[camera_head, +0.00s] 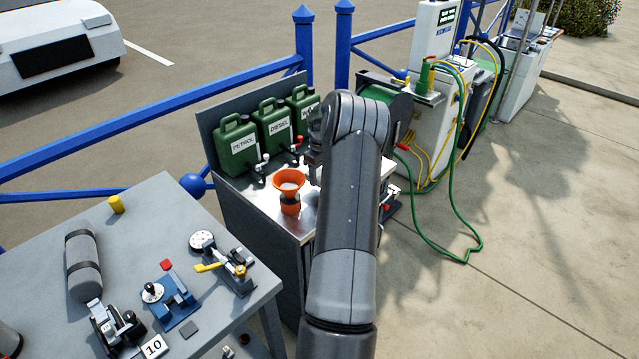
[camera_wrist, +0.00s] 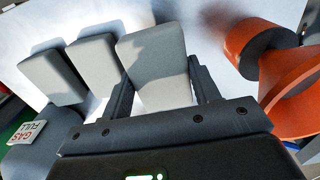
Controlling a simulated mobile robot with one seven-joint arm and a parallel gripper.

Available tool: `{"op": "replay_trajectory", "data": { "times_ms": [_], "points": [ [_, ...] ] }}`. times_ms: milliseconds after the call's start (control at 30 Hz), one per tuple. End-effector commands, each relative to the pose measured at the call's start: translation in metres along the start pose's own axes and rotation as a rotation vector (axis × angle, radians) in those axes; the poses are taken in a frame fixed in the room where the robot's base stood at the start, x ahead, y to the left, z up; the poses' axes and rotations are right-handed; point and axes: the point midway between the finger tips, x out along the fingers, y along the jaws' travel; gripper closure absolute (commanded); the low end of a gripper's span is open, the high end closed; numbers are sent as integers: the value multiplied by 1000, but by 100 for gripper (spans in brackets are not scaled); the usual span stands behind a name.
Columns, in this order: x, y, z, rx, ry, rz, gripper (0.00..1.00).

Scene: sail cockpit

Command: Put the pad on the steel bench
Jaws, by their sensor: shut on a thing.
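A light grey pad (camera_wrist: 152,50) sits between the two fingers of my gripper (camera_wrist: 160,75) in the wrist view. The gripper is shut on it. The steel bench (camera_head: 244,193) stands mid-left in the head view, with a shiny top. Its pale surface (camera_wrist: 50,20) seems to lie behind the pad in the wrist view; I cannot tell whether the pad touches it. In the head view my arm hides the gripper and the pad.
Two similar grey blocks (camera_wrist: 95,62) stand left of the held pad. An orange funnel (camera_head: 289,184) is close on its right in the wrist view. Green fuel cans (camera_head: 237,144) line the bench's back. A grey table (camera_head: 140,215) with tools stands at left.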

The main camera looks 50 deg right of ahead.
Motion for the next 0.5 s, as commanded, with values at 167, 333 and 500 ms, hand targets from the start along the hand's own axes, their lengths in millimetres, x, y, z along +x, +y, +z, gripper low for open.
{"op": "replay_trajectory", "data": {
  "times_ms": [167, 333, 500],
  "points": [
    [11, -1, -3, 2, -1, 0, 66],
    [36, -1, -3, 1, -1, -2, 66],
    [42, 0, -3, 1, 0, 1, 66]
  ]
}}
